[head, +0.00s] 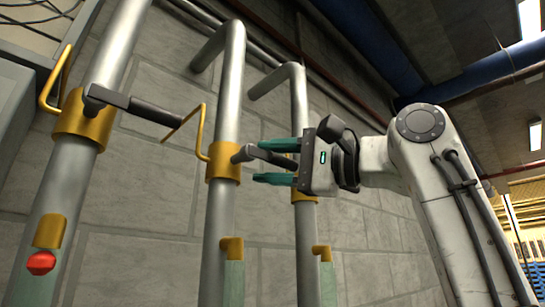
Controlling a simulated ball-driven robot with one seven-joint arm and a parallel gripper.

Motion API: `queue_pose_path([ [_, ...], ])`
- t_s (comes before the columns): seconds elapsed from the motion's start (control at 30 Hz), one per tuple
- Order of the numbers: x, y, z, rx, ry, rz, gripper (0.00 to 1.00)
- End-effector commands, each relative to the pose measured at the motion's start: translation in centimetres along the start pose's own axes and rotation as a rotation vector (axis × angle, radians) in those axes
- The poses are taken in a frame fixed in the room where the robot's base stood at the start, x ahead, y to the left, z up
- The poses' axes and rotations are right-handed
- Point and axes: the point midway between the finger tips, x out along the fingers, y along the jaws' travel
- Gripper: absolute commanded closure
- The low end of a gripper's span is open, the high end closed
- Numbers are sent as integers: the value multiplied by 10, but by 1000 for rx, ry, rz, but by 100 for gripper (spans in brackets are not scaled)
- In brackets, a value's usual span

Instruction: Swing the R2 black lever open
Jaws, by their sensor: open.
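Three grey vertical pipes carry brass valve collars, and no label for R2 is readable. The middle pipe's collar (222,165) has a dark lever (270,155) that points right, toward my gripper. My gripper (259,162) comes from the right with its two teal fingers open, one above and one below this lever. The lever lies between the fingers in the picture; whether they touch it I cannot tell. The lever's far end is hidden by the gripper body. The left pipe's collar (82,128) has another black lever (150,108) pointing right. The right collar (306,198) is partly hidden behind my gripper.
Brass loop guards stand out from the left collar (56,80) and the middle collar (199,128). Below are brass fittings, one with a red cap (41,263). A block wall (135,200) is close behind. A grey box (14,105) is at far left.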

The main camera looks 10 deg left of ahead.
Motion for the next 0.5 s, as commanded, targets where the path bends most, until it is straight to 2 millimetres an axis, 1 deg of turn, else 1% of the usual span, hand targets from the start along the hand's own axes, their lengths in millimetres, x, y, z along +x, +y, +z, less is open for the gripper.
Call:
queue_pose_path([
  [0.2, 0, 0, 0, 0, 0, 0, 56],
  [0.5, 0, 0, 0, 0, 0, 0, 84],
])
